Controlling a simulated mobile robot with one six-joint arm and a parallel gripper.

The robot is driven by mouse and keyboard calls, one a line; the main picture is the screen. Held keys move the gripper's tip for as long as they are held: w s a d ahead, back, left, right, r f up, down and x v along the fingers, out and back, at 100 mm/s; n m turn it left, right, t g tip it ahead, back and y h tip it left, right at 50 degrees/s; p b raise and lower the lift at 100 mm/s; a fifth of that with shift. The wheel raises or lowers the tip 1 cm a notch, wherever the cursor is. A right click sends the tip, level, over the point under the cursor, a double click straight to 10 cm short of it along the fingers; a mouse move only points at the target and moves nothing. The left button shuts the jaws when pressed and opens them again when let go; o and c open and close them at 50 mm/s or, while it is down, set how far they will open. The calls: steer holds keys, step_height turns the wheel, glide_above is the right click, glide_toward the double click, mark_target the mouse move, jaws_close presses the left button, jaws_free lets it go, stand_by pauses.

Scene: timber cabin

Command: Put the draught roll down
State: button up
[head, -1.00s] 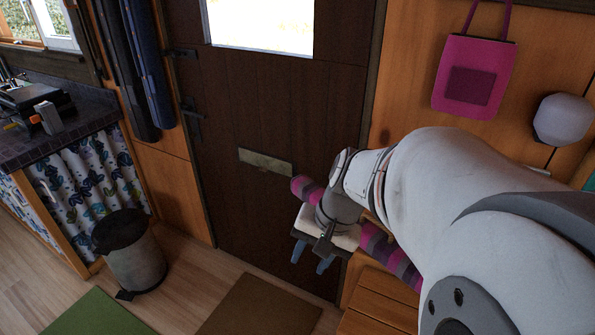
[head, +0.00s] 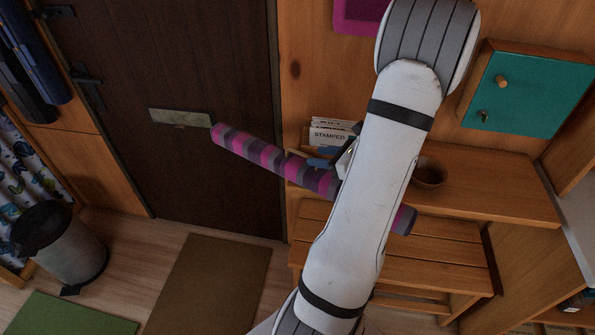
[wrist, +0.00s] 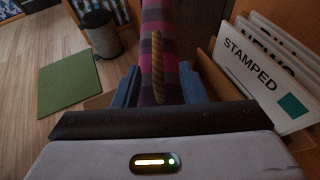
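The draught roll (head: 265,155) is a long roll with pink, purple and grey stripes. It is held in the air, slanting from in front of the dark door down to the right, above the slatted bench (head: 405,245). My arm hides part of it in the head view. My gripper (head: 328,160) is shut on it near its middle. In the wrist view the blue fingers (wrist: 158,90) lie on both sides of the roll (wrist: 154,35), and a tan cord loop (wrist: 158,62) shows on it.
A letter rack with cards marked STAMPED (wrist: 255,65) stands on the wooden shelf (head: 480,185), close to my gripper. A brown bowl (head: 430,172) is on the shelf. The brown doormat (head: 210,285), green mat (head: 70,315) and grey bin (head: 62,250) are on the floor.

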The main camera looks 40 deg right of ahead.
mark_target(302, 154)
steer(key=p+x, duration=0.1)
steer(key=x, duration=0.5)
steer(key=shift+w+a+r+p, duration=0.1)
steer(key=shift+w+a+p, duration=0.1)
steer(key=shift+p, duration=0.1)
steer(key=shift+c, duration=0.2)
jaws_close()
stand_by(0.9)
